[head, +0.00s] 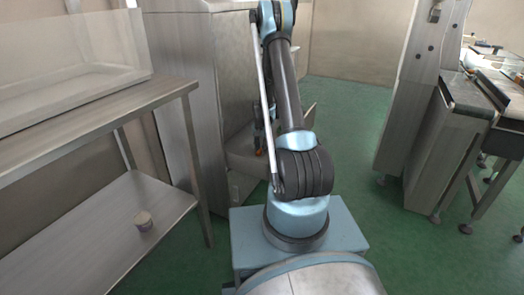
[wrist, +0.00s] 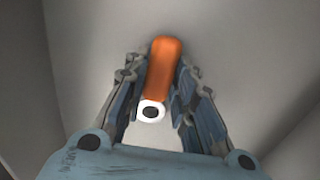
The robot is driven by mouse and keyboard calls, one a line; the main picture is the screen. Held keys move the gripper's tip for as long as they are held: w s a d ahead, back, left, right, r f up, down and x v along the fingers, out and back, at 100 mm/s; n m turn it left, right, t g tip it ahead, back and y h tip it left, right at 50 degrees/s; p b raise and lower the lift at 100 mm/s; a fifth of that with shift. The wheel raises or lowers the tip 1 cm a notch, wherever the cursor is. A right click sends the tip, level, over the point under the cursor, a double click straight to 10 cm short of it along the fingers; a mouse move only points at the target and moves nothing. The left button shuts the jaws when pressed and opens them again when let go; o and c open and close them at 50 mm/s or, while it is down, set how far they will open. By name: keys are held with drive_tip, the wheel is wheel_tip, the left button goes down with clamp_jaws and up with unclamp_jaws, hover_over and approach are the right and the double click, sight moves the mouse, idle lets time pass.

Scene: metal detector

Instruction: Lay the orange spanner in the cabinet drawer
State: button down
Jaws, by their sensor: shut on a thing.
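The orange spanner (wrist: 166,68) is between the fingers of my gripper (wrist: 161,78) in the wrist view. My gripper is shut on it; a pale ring end with a dark hole shows nearest the palm. In the head view my gripper (head: 260,138) is partly hidden behind my arm, with a small orange spot of the spanner (head: 259,152) below it. The metal cabinet (head: 193,75) stands left of my arm. Its drawer (head: 243,160) is pulled out low down, and my gripper appears over it. I cannot tell how high the spanner is above the drawer floor.
A metal detector frame (head: 412,95) and conveyor (head: 470,100) stand at the right. Green floor is free between.

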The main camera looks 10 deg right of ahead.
drive_tip(key=c, duration=1.3)
unclamp_jaws()
drive_tip(key=shift+r, duration=0.1)
wheel_tip(320, 180, up, 12)
drive_tip(key=s+r+n, duration=0.2)
drive_tip(key=s+r, duration=0.7)
drive_tip(key=r, duration=0.3)
drive_tip(key=s+r+n+t, duration=0.1)
drive_tip(key=s+r, duration=0.3)
drive_tip(key=s, duration=0.2)
drive_tip(key=s+r+n, duration=0.1)
drive_tip(key=s+r, duration=0.3)
drive_tip(key=s, duration=0.3)
drive_tip(key=s+f+n, duration=0.1)
drive_tip(key=s, duration=0.6)
drive_tip(key=s+f+n, duration=0.1)
drive_tip(key=s, duration=0.7)
drive_tip(key=s+d+f+n+t, duration=0.1)
drive_tip(key=s+f, duration=0.1)
drive_tip(key=s, duration=0.6)
drive_tip(key=shift+f, duration=0.1)
